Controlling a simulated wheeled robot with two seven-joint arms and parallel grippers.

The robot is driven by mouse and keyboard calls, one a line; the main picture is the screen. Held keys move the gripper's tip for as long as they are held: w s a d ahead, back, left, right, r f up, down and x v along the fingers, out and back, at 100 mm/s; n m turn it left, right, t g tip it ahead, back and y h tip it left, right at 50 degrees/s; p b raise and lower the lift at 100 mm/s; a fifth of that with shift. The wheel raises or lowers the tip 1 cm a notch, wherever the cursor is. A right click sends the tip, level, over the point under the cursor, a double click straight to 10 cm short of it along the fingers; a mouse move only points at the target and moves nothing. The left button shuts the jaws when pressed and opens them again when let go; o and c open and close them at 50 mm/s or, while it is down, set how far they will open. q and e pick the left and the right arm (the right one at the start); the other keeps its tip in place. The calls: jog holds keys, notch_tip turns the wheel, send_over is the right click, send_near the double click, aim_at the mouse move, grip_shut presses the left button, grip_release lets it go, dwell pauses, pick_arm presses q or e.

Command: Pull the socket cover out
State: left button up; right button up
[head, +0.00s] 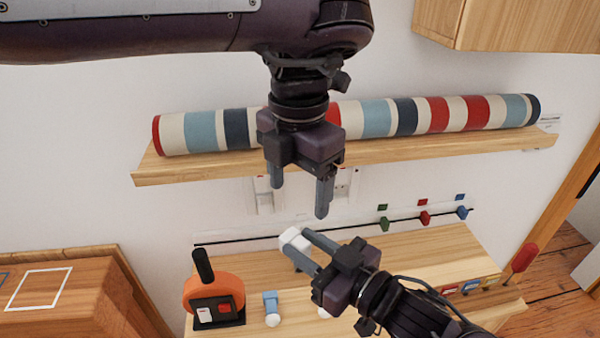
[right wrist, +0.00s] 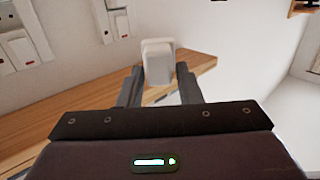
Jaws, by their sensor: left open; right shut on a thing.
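A small white block-like piece, seemingly the socket cover (head: 296,240), is held between the fingertips of my right gripper (head: 300,249), which is shut on it. In the right wrist view the white cover (right wrist: 158,62) sits between the two fingers (right wrist: 159,85), apart from the wall sockets. White wall sockets (head: 264,196) (head: 345,184) are below the shelf, partly hidden by my left gripper. The right wrist view shows them at upper left (right wrist: 20,47) (right wrist: 114,22). My left gripper (head: 300,192) is open and empty, pointing down in front of the shelf, above the right gripper.
A wooden shelf (head: 200,172) carries a long striped roll (head: 375,115). Below is a wooden bench (head: 440,258) with an orange item (head: 213,292) and a blue-and-white piece (head: 271,307). Green, red and blue pieces sit along a dark rail (head: 345,228). A wooden cabinet (head: 60,295) stands at left.

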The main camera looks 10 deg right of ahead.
aim_at(299, 238)
pick_arm(q)
notch_tip(299, 238, down, 10)
jog(key=shift+f, duration=0.1)
pick_arm(e)
jog(key=shift+w, duration=0.1)
pick_arm(q)
jog(key=shift+c, duration=0.4)
jog(key=c, duration=1)
pick_arm(e)
jog(key=o, duration=1.1)
jog(key=shift+c, duration=0.2)
jog(key=shift+f, duration=0.15)
